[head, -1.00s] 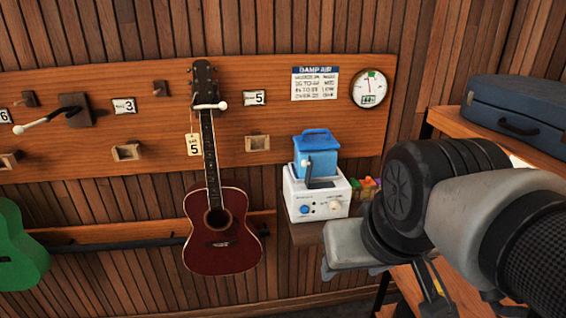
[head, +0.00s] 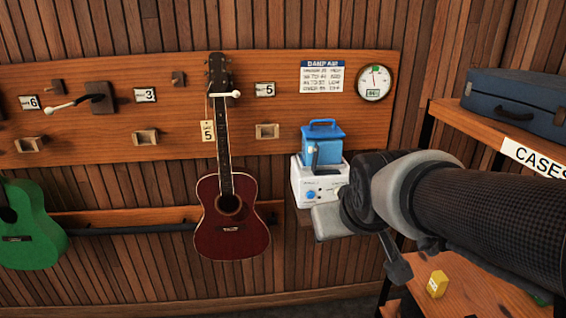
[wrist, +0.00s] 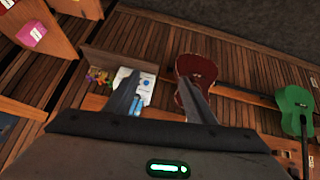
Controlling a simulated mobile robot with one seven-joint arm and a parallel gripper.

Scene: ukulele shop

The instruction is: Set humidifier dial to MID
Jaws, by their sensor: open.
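The humidifier has a white base (head: 306,184) and a blue tank with a handle (head: 322,146). It stands on a small shelf below the wall board. A blue knob (head: 310,195) shows on the left of its front. In the wrist view the white base (wrist: 146,84) shows upside down between the fingers, beside the left one.
A red guitar (head: 228,225) hangs left of the humidifier, and a green ukulele (head: 35,225) hangs farther left. A "DAMP AIR" card (head: 321,76) and a round gauge (head: 374,82) are above. At right, a shelf (head: 470,118) holds a blue case (head: 515,105).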

